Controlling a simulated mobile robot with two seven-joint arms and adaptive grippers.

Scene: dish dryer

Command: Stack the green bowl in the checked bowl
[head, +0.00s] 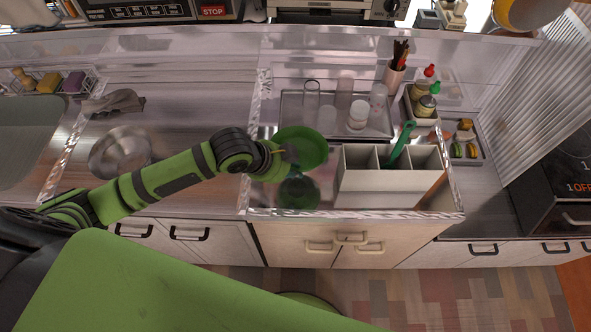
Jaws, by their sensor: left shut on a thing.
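My left gripper (289,159) is shut on the green bowl (306,142). It holds the bowl over the left part of the drying area, left of the white divided holder. A darker green round shape (299,194) shows just below it; I cannot tell if this is a reflection or another dish. I cannot make out a checked bowl. A round silvery bowl (119,152) sits on the counter at left, and its pattern is not clear. My right gripper is not in view.
The white divided holder (390,190) with a green utensil (402,142) stands right of the bowl. Behind it are glasses (311,96) and stacked cups (358,114) on a tray. A grey cloth (116,101) lies at left. A clear ledge (260,110) edges the drying area.

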